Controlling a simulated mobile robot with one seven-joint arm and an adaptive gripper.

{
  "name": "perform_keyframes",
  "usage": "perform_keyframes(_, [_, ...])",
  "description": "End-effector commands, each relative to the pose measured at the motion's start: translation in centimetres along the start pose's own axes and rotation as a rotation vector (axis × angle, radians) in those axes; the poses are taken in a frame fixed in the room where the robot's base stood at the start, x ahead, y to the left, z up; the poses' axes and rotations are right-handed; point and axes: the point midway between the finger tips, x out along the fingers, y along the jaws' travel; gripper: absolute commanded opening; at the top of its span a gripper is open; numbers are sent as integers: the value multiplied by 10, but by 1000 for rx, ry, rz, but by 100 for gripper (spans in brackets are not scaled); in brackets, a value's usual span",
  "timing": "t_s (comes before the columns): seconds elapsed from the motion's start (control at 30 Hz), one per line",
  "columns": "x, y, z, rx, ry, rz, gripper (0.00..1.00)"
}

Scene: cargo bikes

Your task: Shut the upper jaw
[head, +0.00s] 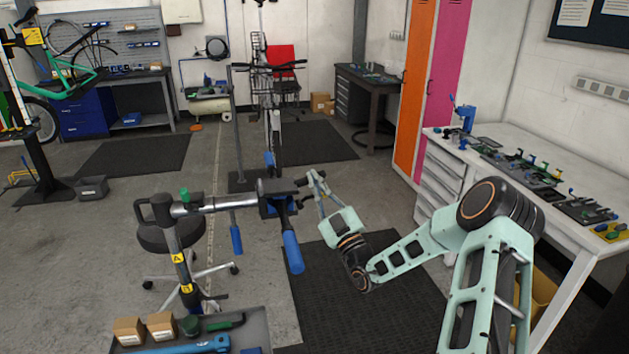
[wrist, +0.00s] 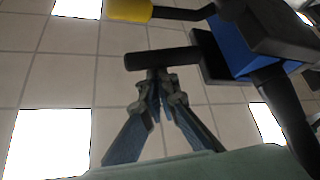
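The repair-stand clamp (head: 278,197) is black and blue, at the end of a silver horizontal tube (head: 225,203). A blue-gripped lever (head: 291,250) hangs below it. My gripper (head: 314,178) is just right of the clamp, at about its height. In the wrist view the narrowed fingers of my gripper (wrist: 158,88) come together just short of a black bar (wrist: 163,58), with nothing seen between them. The bar reaches toward a black plate and the blue clamp body (wrist: 235,48). I cannot tell which piece is the upper jaw, or whether the fingertips touch the bar.
A tray (head: 258,330) with boxes and tools is on the stand below the clamp. A stool (head: 160,238) stands behind the post. A white workbench (head: 500,150) with tools is at the right. A bicycle (head: 272,110) stands farther back. Dark floor matting is clear beyond my arm.

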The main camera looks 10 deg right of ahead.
Motion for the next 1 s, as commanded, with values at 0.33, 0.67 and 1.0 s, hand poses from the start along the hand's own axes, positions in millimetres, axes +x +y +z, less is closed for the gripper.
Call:
perform_keyframes(0.33, [5,2,-10,4,-15,-6,0])
perform_keyframes(0.67, [-10,-2,-32,6,-4,-5,0])
perform_keyframes(1.0, [-70,-8,-36,4,2,-6,0])
